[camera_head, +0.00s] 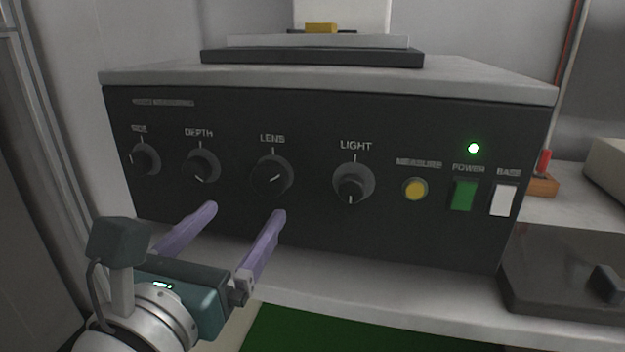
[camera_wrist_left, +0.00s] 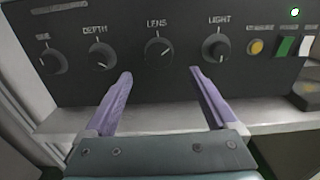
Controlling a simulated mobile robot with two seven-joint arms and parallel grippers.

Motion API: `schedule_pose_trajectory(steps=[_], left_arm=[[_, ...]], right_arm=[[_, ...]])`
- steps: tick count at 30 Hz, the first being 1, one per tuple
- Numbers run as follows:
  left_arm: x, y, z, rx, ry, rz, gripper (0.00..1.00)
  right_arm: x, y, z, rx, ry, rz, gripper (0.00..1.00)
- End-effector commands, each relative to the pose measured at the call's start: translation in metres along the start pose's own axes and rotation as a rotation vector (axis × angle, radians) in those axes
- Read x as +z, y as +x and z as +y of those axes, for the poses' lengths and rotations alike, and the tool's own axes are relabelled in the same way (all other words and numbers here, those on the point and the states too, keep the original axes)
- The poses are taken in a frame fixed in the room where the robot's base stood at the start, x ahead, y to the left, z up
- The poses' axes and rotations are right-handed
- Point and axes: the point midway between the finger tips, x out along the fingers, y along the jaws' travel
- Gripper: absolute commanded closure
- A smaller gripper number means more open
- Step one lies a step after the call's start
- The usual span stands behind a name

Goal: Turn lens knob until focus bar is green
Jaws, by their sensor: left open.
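The lens knob (camera_head: 272,174) is a dark round knob with a light pointer line, on the front of a dark control box. The line points to the upper right. The knob also shows in the left wrist view (camera_wrist_left: 158,51), above and between my fingers. My left gripper (camera_head: 244,213) is open and empty, with two purple fingers. Its fingertips are below the knob row, apart from the lens knob. In the left wrist view the gripper (camera_wrist_left: 160,73) faces the panel. No focus bar shows in either view. My right gripper is not in view.
Beside the lens knob are the depth knob (camera_head: 202,167) and the light knob (camera_head: 353,184). A yellow measure button (camera_head: 414,189), green power switch (camera_head: 464,195) and white base switch (camera_head: 503,199) are to the right. A light shelf ledge (camera_head: 400,296) runs below the box.

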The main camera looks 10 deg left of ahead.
Motion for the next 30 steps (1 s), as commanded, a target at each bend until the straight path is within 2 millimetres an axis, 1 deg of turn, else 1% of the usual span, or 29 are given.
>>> schedule_pose_trajectory(steps=[9, 12, 15, 20, 27, 30], left_arm=[[0.0, 0.059, 0.001, 0.002, -0.004, -0.002, 0.09], [-0.001, 0.074, 0.001, 0.001, -0.005, -0.001, 0.09], [-0.001, 0.085, 0.001, 0.002, -0.005, 0.0, 0.09], [0.0, 0.093, 0.001, 0.001, -0.006, 0.001, 0.09], [0.0, 0.093, 0.001, 0.001, -0.006, 0.002, 0.09], [0.0, 0.093, 0.001, 0.001, -0.006, 0.002, 0.2]], right_arm=[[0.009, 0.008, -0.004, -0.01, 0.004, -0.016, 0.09], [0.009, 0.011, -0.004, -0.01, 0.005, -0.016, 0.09], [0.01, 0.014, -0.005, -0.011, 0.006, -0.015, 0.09], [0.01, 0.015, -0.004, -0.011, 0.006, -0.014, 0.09], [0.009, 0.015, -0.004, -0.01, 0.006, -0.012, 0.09], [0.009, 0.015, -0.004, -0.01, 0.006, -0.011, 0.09]])
